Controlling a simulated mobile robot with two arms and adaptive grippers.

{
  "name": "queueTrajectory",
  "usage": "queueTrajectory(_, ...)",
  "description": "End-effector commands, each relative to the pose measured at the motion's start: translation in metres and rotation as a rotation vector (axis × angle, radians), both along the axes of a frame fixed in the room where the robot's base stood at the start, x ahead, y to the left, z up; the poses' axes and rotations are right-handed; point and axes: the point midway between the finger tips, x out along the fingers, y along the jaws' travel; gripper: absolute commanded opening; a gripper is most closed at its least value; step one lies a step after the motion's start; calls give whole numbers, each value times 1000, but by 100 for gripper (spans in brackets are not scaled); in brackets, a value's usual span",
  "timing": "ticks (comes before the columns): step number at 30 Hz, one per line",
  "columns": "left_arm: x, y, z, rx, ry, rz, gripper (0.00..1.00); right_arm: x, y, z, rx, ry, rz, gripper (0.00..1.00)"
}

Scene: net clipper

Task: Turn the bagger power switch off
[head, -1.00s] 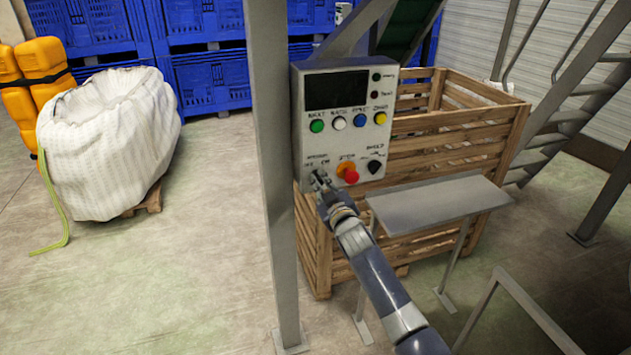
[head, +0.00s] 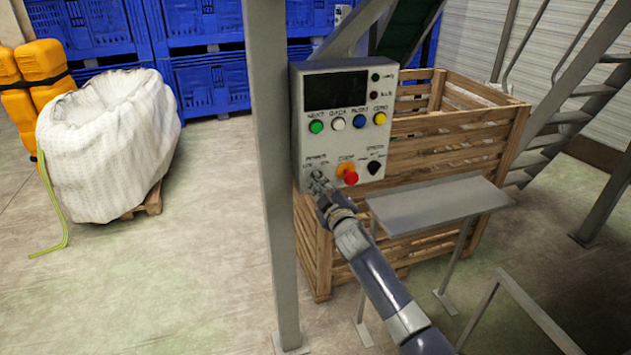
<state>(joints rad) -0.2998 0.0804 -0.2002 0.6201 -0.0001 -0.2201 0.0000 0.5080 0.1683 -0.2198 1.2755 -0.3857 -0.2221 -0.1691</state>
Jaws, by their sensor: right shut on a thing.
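The bagger control box (head: 303,110) is a grey panel fixed beside a steel post. It has a dark screen, a row of coloured buttons, a red stop button (head: 350,178) on a yellow base, and a black knob (head: 374,167). My right gripper (head: 317,178) is at the panel's lower left corner, under the power label. It is shut on the power switch there, which the fingers hide, so its position cannot be read. My left gripper is not in view.
A grey steel post (head: 272,180) stands just left of the panel. A small metal table (head: 440,205) is at the lower right of the panel, before a slatted wooden crate (head: 460,140). A white bulk bag (head: 105,140) stands at the left. The floor between bag and post is clear.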

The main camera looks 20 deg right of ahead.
Motion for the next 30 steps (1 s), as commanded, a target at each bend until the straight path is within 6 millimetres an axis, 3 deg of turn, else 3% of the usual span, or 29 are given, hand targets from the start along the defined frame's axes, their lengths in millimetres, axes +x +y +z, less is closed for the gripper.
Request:
queueTrajectory(1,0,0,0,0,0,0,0,1,11,9,1,-20,19,0)
queueTrajectory(3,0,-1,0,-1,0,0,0,1,11,9,1,-20,19,0)
queueTrajectory(6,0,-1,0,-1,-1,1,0,0,10,9,1,-19,19,27)
queueTrajectory(7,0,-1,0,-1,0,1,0,0,9,8,0,-18,17,29)
queueTrajectory(20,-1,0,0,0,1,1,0,-5,4,2,-2,-6,8,29)
queueTrajectory(30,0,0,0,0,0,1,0,-53,5,2,-2,-8,11,29)
